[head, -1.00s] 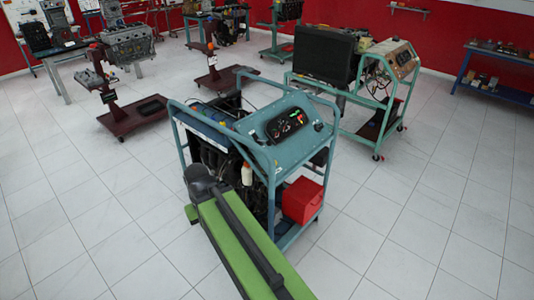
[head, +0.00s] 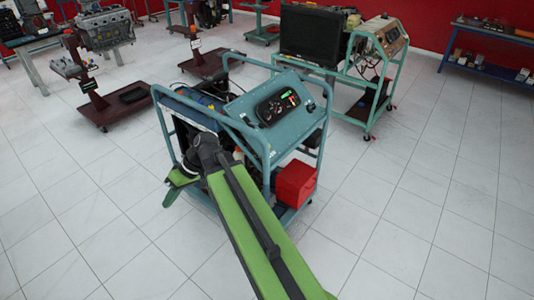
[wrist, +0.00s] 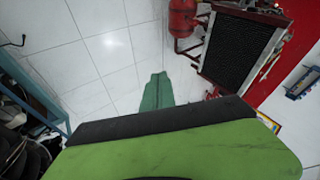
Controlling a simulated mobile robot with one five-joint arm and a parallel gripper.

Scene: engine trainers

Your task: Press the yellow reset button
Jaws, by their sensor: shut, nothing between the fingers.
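No yellow reset button can be made out in either view. A teal-framed engine trainer (head: 246,72) stands straight ahead in the head view. Its sloping top carries a black instrument panel (head: 278,107) with gauges and a small green light. My green arm reaches up to the trainer's near left side. My gripper (head: 170,196) is at the arm's far end, just left of the trainer frame, pointing down and left. In the wrist view my gripper (wrist: 158,78) is shut and empty, with pale floor behind it.
A red box (head: 295,183) sits low on the trainer's right side. Another trainer with a black radiator (head: 311,38) stands behind. A maroon engine stand (head: 110,107) is at the left. In the wrist view, teal frame bars (wrist: 38,92) are close at left. Floor at right is free.

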